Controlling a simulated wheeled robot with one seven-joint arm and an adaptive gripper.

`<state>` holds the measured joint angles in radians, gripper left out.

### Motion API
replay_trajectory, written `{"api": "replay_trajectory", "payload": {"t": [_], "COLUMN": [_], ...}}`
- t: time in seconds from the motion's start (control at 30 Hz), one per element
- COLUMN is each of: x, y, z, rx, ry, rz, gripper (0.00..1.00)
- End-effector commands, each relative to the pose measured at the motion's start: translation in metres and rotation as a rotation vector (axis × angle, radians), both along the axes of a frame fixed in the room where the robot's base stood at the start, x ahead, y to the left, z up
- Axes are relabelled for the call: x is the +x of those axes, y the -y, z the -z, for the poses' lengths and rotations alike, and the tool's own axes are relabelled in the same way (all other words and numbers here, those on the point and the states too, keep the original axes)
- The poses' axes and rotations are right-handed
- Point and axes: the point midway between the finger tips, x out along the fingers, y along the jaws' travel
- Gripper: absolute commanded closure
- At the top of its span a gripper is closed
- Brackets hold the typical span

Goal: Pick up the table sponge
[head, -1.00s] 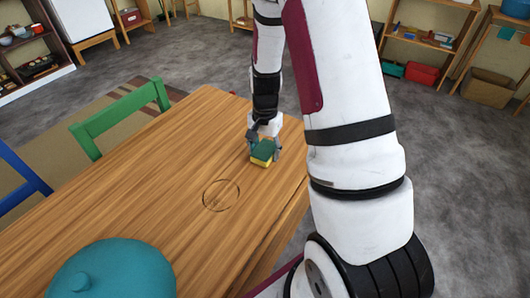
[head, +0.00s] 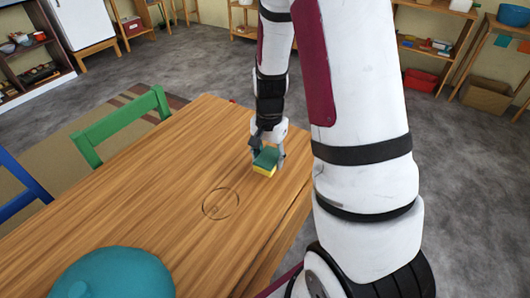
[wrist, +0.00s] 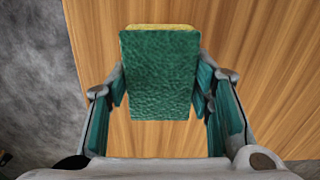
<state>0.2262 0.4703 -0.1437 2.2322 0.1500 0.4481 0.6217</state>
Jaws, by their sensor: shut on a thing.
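The sponge (head: 265,161) has a green top and a yellow underside. In the head view it is between the fingers of my gripper (head: 267,160), near the right edge of the wooden table (head: 150,190). In the wrist view the sponge (wrist: 159,75) is upper centre, its green face towards the camera and a yellow strip at its far edge. My gripper (wrist: 160,95) is shut on it, a finger on each side. I cannot tell for sure whether the sponge is clear of the tabletop.
A teal rounded lidded thing (head: 115,275) stands at the table's near left. A thin dark ring (head: 221,204) marks the tabletop near the sponge. A green chair (head: 120,125) and a blue chair (head: 25,185) stand along the left side. Shelves line the walls.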

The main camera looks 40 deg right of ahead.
Motion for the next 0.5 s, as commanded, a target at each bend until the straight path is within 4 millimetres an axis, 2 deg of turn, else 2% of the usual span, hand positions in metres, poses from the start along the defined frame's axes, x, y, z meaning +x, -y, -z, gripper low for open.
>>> {"api": "replay_trajectory", "payload": {"t": [0.1,0.3,0.4,0.5], "x": [-0.030,-0.075,-0.094,-0.100], "y": [-0.009,-0.024,-0.030,-0.031], "z": [-0.004,-0.008,-0.010,-0.012], "rx": [0.001,0.000,0.000,0.001], "ry": [0.000,0.001,0.001,-0.003], "rz": [0.000,0.000,0.000,0.001], "gripper": [0.71,0.71,0.71,0.71]}}
